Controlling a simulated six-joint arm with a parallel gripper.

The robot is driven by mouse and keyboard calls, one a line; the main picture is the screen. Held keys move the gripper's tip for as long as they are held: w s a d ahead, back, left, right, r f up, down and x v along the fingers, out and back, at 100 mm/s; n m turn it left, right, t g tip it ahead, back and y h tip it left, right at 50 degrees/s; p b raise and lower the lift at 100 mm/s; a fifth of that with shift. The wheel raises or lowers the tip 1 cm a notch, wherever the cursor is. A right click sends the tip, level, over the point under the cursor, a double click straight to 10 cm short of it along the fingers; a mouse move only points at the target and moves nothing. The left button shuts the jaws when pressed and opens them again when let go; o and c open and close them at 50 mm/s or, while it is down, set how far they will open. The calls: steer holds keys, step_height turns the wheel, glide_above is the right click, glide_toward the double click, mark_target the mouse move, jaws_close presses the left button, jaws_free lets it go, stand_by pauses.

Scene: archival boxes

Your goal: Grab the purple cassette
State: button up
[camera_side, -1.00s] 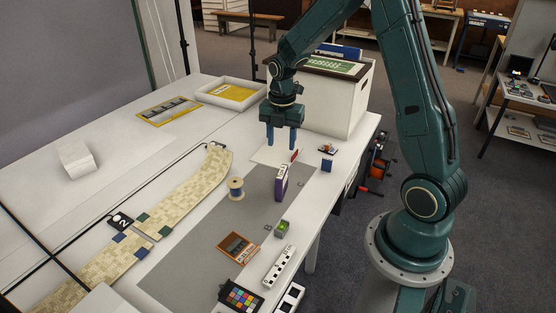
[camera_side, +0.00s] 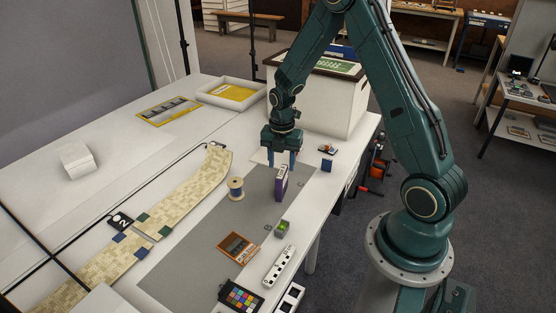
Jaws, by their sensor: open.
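The purple cassette (camera_side: 281,184) stands upright on the grey mat (camera_side: 215,247), its pale edge facing the camera side. My gripper (camera_side: 282,160) points down just above and behind the cassette, with its two blue fingers apart. The fingertips are close to the cassette's top. I cannot tell whether they touch it or straddle it. Nothing is held between the fingers.
A spool (camera_side: 236,189) stands left of the cassette. A large white box (camera_side: 325,100) stands behind my gripper. A small blue block (camera_side: 326,164) is to the right.

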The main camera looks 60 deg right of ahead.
mark_target(282, 172)
steer(key=shift+f, duration=0.8)
steer(key=shift+f, duration=0.1)
steer(key=shift+d+f, duration=0.15)
steer(key=shift+f, duration=2.35)
steer(key=shift+c, duration=0.3)
jaws_close()
